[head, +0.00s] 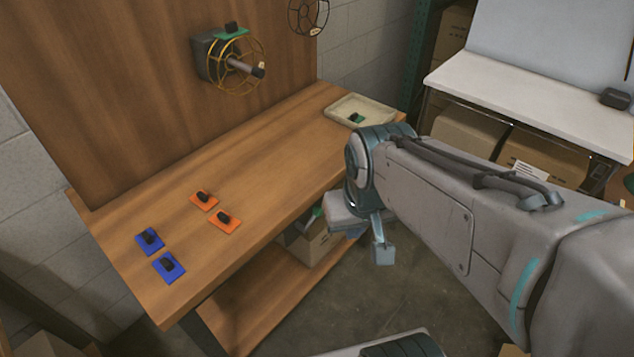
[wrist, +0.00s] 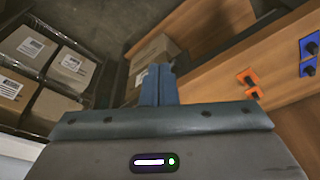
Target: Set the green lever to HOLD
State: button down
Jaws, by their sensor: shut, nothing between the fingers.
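A green plate with a black lever or knob (head: 231,30) sits on top of a grey box on the wooden back panel, above a yellow spoked wheel (head: 236,62). A second green piece with a black part (head: 356,118) lies in the pale tray at the table's far right end. No HOLD marking is readable, and the lever's setting is too small to tell. My gripper (wrist: 158,72) is shut and empty in the wrist view, its blue fingers together. It is off the table's front edge, well away from both green pieces, neither of which shows in the wrist view.
Two orange plates (head: 223,220) and two blue plates (head: 168,267) with black knobs lie on the wooden table (head: 270,160). The pale tray (head: 341,103) stands at its right end. A dark wheel (head: 307,14) hangs behind. Boxes fill a shelf at right. The table's middle is clear.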

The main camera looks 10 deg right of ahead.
jog(key=shift+a, duration=0.15)
jog(key=w+d+f+n+t+h+b, duration=0.1)
jog(key=w+d+f+n+t+b, duration=0.25)
jog(key=w+f+b, duration=0.55)
jog(key=w+d+f+n+t+h+b, duration=0.1)
jog(key=w+d+f+n+t+b, duration=0.3)
jog(key=f+b, duration=0.5)
jog(key=w+a+f+n+t+y+b, duration=0.3)
jog(key=a+f+n+t+y+b, duration=0.2)
jog(key=b, duration=1.5)
notch_tip(320, 180, down, 5)
jog(key=a+n+y, duration=0.1)
jog(key=n+y, duration=0.2)
jog(key=n, duration=0.2)
jog(key=shift+w+f+y, duration=0.15)
jog(key=shift+f+y, duration=0.05)
jog(key=shift+y, duration=0.2)
jog(key=shift+a, duration=0.15)
